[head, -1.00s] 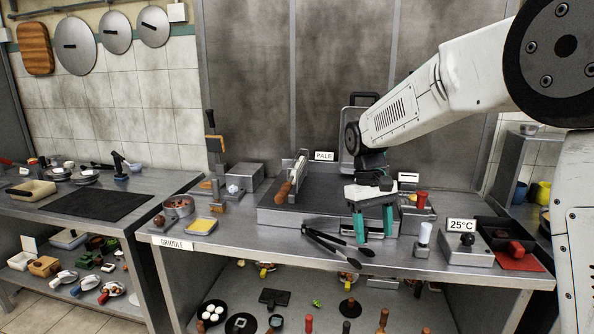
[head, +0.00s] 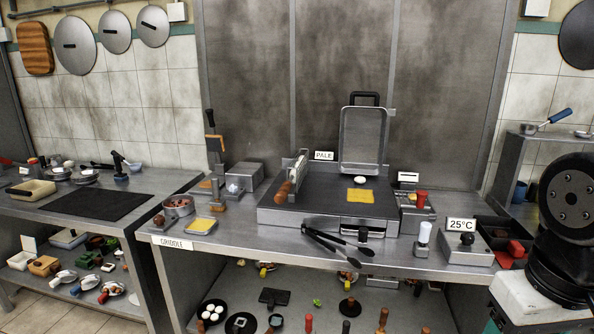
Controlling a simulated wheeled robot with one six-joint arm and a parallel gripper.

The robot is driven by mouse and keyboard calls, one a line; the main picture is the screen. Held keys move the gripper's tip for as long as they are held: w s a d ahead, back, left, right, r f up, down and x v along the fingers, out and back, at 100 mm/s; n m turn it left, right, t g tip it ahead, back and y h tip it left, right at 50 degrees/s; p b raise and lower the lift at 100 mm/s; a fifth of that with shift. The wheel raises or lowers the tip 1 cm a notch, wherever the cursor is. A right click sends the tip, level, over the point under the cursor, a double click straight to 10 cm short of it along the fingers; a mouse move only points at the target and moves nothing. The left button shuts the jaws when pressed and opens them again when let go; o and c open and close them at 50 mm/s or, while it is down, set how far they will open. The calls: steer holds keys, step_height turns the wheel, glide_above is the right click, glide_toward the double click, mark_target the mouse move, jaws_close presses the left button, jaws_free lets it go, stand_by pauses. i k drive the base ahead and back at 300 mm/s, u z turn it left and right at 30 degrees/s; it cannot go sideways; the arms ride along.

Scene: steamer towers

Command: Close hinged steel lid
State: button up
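The hinged steel lid (head: 364,138) stands open and upright at the back right of the griddle (head: 310,208). It is a shallow rectangular grey pan shape with a black handle (head: 365,98) on its top edge. A yellow square slice (head: 360,196) lies flat on the griddle in front of the lid. A small white round thing (head: 361,180) sits between the slice and the lid's foot. My gripper is out of view; only part of my arm shows at the lower right.
Black tongs (head: 335,240) lie at the griddle's front edge. A 25°C display unit (head: 462,240) and a white-topped bottle (head: 423,238) stand at the right. The space above the griddle is clear.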

mark_target(363, 131)
steer(key=u, duration=0.85)
steer(key=k, duration=0.25)
steer(key=z, duration=0.3)
steer(key=i, duration=1.9)
steer(key=z, duration=0.8)
